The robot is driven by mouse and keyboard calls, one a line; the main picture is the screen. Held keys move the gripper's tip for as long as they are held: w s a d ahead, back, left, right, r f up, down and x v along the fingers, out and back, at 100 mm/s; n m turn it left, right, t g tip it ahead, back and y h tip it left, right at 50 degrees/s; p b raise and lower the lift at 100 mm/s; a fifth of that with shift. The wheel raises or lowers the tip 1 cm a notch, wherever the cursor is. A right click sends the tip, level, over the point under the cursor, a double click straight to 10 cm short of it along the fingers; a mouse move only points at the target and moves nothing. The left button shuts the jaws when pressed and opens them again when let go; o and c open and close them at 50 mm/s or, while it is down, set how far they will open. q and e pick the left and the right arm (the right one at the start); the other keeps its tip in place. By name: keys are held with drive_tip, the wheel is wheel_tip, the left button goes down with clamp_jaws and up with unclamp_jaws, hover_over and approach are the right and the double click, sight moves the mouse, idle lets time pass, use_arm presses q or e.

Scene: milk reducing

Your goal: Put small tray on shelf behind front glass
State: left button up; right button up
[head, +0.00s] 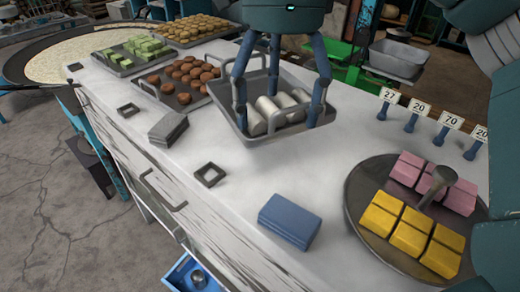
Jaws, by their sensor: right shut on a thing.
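A small grey metal tray (228,107) holding several white cylindrical pieces (268,108) is at the upper middle of the head view, over the white counter (185,215). My right gripper (278,118) is above it, with its blue fingers reaching down around the tray and its contents. It is shut on the tray, but the exact finger contacts are hard to make out. The tray looks slightly tilted and seems held above the counter. My left gripper is not in view. I cannot make out a front glass or a shelf behind it.
Trays of brown round pieces (182,72), green blocks (140,48) and golden pieces (190,27) stand at the back left. A round platter (360,200) with pink and yellow blocks is at right, near number tags (420,105).

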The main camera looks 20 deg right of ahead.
sight(281, 123)
drive_tip(key=f, duration=0.1)
drive_tip(key=d+f, duration=0.1)
drive_tip(key=f, duration=0.2)
drive_tip(key=shift+w+d+f+p, duration=0.15)
drive_tip(key=shift+w+f+p, duration=0.2)
wheel_tip(281, 123, down, 4)
drive_tip(key=shift+r+p, duration=0.1)
drive_tip(key=shift+p, duration=0.2)
wheel_tip(281, 123, down, 3)
drive_tip(key=shift+f+p, duration=0.2)
drive_tip(key=shift+p, duration=0.15)
drive_tip(key=shift+w+f, duration=0.1)
drive_tip(key=shift+f, duration=0.05)
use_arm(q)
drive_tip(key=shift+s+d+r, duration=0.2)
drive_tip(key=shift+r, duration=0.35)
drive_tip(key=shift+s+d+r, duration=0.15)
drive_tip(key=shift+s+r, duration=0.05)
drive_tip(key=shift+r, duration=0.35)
